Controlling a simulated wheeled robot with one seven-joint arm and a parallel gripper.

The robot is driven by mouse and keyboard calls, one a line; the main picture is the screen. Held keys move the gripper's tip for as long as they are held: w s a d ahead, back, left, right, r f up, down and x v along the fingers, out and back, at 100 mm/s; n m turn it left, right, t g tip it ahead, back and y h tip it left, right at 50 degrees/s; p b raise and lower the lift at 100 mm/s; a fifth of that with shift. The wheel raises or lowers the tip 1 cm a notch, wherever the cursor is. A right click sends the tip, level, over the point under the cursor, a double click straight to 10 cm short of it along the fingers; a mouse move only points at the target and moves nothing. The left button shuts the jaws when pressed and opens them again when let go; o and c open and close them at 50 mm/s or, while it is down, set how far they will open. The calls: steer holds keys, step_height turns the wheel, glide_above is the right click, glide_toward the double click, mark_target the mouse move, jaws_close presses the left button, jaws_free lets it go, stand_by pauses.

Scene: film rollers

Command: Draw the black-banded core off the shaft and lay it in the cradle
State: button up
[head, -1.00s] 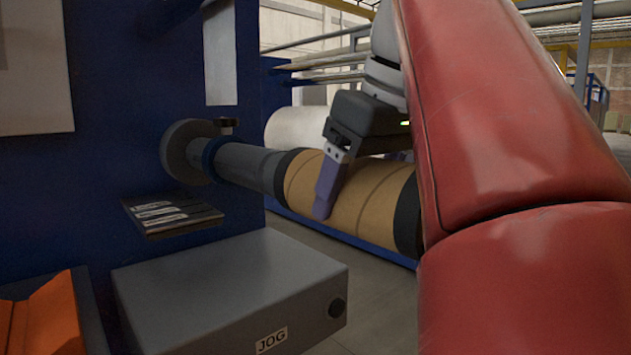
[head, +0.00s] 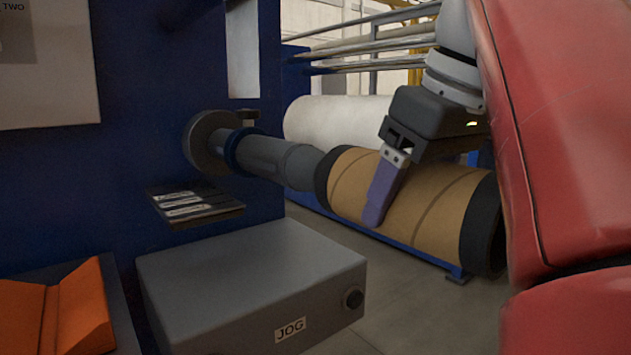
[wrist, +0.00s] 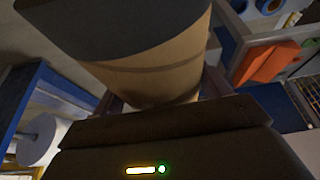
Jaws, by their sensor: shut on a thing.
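The tan core (head: 410,205) has a black band at each end. My gripper (head: 385,190) is shut on it from above and behind, with one purple finger across its near side. The other finger is hidden in the head view. The core also fills the top of the wrist view (wrist: 160,70), between the fingers. The grey shaft (head: 265,160) sticks out from a round flange on the blue wall, in line with the core. It meets the core's left end; whether its tip is still inside cannot be seen. The orange V-shaped cradle (head: 60,315) is at the lower left, empty where visible.
A grey JOG box (head: 250,280) stands below the shaft. A small dark shelf (head: 195,207) with pale items juts from the blue wall (head: 130,170). A large white roll (head: 345,122) lies behind. Open floor shows right of the box.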

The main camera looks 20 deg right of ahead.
mark_target(462, 169)
steer(key=shift+s+d+r+p, duration=0.1)
steer(key=shift+s+r+p, duration=0.3)
steer(key=shift+r+p, duration=0.15)
steer(key=s+r+p, duration=0.1)
steer(key=p, duration=0.1)
steer(key=s+d+r+p, duration=0.1)
steer(key=s+p, duration=0.1)
steer(key=shift+s+d+r, duration=0.1)
steer(key=shift+s+r, duration=0.55)
steer(key=shift+s, duration=0.3)
steer(key=shift+s+d+r+p, duration=0.3)
steer(key=shift+s+d+p, duration=0.05)
steer(key=shift+s+d, duration=0.1)
